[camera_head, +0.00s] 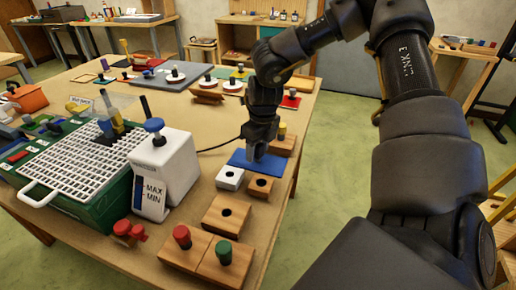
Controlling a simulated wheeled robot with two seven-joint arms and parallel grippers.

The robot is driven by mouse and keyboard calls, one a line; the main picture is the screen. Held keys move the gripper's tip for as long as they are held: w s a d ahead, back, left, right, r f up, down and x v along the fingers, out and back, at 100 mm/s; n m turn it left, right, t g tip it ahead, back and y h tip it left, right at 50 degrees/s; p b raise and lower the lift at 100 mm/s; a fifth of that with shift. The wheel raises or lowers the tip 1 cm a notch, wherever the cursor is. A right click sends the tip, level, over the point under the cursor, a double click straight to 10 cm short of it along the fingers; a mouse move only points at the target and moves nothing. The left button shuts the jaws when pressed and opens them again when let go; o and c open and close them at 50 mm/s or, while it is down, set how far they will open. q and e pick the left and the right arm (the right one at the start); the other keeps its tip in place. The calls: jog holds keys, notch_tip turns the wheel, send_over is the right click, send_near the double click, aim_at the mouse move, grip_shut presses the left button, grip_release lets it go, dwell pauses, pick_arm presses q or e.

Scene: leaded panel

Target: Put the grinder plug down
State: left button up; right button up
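The grinder (85,165) is a green box with a white grid on top, at the left of the table. A white tank marked MAX and MIN (165,170) stands at its right side. A black cable (215,147) runs from behind the tank to my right gripper (256,152). My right gripper points down, low over a blue pad (245,163). Its fingers look closed around the plug at the cable's end. The plug is mostly hidden by the fingers, and I cannot tell whether it touches the pad. My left gripper is not in view.
Wooden blocks with holes (226,214) and blocks with red and green knobs (205,258) lie along the near right edge. A small white block (230,177) sits just before the pad. Discs with knobs (233,86) stand behind. Bare tabletop (160,105) lies left of the gripper.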

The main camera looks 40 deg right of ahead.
aim_at(261, 145)
jog(key=shift+r+p, duration=0.3)
jog(key=shift+r, duration=0.05)
jog(key=r, duration=0.7)
jog(key=s+r+b, duration=0.1)
jog(key=r, duration=0.2)
jog(key=shift+s+r, duration=0.1)
jog(key=shift+r, duration=0.15)
jog(key=shift+s+r, duration=0.1)
jog(key=shift+r, duration=0.4)
